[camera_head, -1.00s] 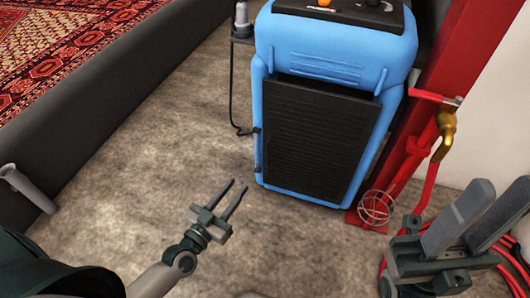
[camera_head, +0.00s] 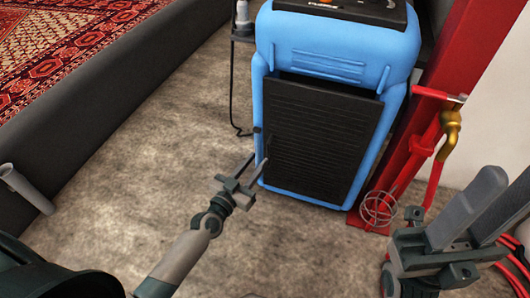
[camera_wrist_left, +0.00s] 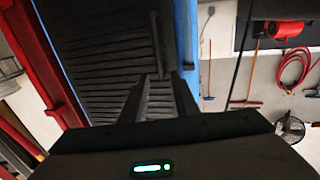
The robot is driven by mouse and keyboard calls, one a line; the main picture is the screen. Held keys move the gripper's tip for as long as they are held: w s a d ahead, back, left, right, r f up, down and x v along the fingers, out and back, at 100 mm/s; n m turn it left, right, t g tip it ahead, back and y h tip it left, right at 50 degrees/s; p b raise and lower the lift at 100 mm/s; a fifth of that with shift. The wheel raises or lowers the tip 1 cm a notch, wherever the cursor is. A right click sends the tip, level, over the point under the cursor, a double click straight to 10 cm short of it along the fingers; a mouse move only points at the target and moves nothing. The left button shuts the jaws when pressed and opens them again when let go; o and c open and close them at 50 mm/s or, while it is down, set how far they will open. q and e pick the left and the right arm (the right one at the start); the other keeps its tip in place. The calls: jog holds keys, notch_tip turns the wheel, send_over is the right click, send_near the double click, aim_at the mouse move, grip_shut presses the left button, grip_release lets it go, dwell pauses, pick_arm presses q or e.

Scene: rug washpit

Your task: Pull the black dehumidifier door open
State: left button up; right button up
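The black slatted dehumidifier door (camera_head: 320,135) sits shut in the front of the blue dehumidifier (camera_head: 335,42). A thin dark upright handle (camera_wrist_left: 157,45) runs along the door near its edge in the left wrist view. My left gripper (camera_head: 257,163) is open and empty, in front of the door's lower left side. In the left wrist view its two fingers (camera_wrist_left: 162,92) point at the door, with the handle just beyond and between their tips. I cannot tell whether they touch it. My right gripper (camera_head: 500,190) is open and empty at the right, away from the door.
A red post (camera_head: 430,110) with a brass valve (camera_head: 450,125) and red hose stands right of the dehumidifier. A wire cage (camera_head: 379,208) is at its foot. A dark-edged platform with a patterned rug (camera_head: 60,45) is at left. Bare floor (camera_head: 150,130) lies between.

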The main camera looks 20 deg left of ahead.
pick_arm(q)
jog(key=shift+b+x, duration=0.4)
jog(key=shift+x, duration=2.55)
grip_shut()
